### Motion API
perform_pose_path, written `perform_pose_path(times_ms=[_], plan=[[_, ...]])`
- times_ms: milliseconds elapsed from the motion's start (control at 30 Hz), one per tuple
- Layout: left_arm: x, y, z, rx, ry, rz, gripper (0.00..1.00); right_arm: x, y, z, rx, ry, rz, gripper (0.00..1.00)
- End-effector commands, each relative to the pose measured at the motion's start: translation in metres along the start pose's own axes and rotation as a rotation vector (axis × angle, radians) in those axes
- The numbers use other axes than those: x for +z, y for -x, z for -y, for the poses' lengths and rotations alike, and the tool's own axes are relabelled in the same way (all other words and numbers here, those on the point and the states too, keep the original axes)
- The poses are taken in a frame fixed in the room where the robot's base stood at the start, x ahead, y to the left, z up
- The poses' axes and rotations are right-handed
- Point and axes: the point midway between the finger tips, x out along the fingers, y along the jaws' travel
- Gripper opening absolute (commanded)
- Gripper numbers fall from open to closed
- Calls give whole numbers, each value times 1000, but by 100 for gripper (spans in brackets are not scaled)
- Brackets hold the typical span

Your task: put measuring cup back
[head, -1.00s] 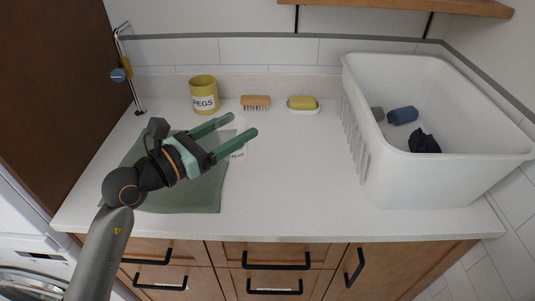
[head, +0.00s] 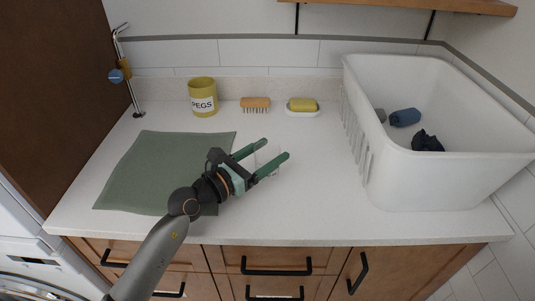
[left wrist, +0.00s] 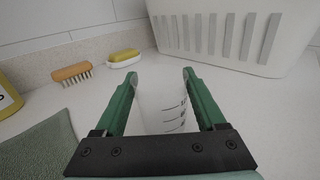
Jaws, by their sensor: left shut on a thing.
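The measuring cup (head: 267,158) is clear and hard to make out against the white counter. It sits between the green fingers of my left gripper (head: 275,148), which is shut on it. In the left wrist view the cup (left wrist: 162,108) stands between both fingers and shows dark graduation marks. I cannot tell whether its base touches the counter. The cup is to the right of the green cloth mat (head: 150,165) and clear of it. My right gripper is not in view.
At the back of the counter (head: 310,200) stand a yellow PEGS pot (head: 203,97), a wooden brush (head: 255,104) and a soap dish (head: 302,107). A white basket (head: 390,185) with dark cloths fills the right. A metal stand (head: 130,85) is at back left. The counter's middle is free.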

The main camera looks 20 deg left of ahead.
Motion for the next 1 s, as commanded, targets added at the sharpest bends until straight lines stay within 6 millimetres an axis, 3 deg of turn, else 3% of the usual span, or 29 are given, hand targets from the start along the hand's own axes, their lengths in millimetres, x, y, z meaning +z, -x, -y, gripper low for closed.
perform_pose_path(times_ms=[267,300,500,833,1000], plan=[[-3,0,0,0,-1,1,13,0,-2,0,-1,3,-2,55],[-2,0,0,0,-1,1,76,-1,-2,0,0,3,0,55],[-2,0,0,0,-1,1,98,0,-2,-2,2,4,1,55],[4,0,0,0,0,1,100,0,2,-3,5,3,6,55],[0,22,-1,1,-1,-2,100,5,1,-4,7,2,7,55]])
